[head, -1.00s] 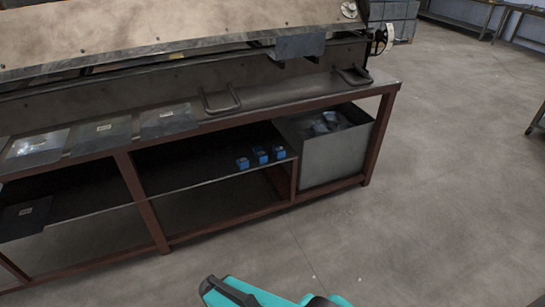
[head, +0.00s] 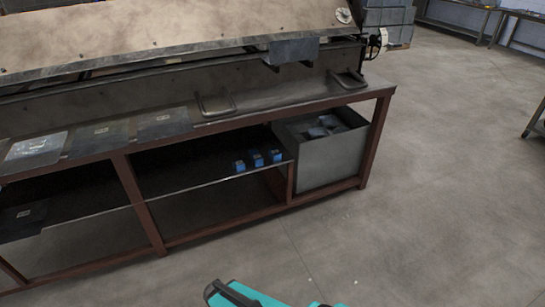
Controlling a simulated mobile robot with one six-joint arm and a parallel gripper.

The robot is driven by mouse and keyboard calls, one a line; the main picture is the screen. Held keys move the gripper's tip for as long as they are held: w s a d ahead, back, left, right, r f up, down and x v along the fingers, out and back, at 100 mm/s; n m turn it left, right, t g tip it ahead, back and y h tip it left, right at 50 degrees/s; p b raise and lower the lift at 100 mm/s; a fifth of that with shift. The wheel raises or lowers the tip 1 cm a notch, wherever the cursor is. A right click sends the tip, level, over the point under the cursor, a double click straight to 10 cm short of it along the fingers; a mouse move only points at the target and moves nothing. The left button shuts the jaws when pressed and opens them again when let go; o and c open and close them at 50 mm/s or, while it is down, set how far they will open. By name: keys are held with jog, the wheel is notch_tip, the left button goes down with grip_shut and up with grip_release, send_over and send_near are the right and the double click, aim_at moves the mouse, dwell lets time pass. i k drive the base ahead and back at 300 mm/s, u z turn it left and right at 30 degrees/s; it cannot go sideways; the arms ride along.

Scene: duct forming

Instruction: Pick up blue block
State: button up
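Three small blue blocks sit in a row on the lower shelf (head: 190,180) under the bench, near its right end. The left blue block (head: 240,167), the middle blue block (head: 258,160) and the right blue block (head: 275,156) stand close to the shelf's front edge. Each has a dark top with a small mark. My gripper is not in view; only a teal and black part of my own body shows at the bottom edge, well apart from the blocks.
A grey metal bin (head: 330,160) with dark pieces inside stands right of the shelf. Flat sheets (head: 100,136) lie on the bench top (head: 290,97) below a large machine (head: 180,35). Red-brown legs (head: 140,205) frame the shelf. The floor (head: 430,200) in front and right is clear.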

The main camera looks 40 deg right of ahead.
aim_at(274, 153)
jog(key=z, duration=0.05)
jog(key=i, duration=0.9)
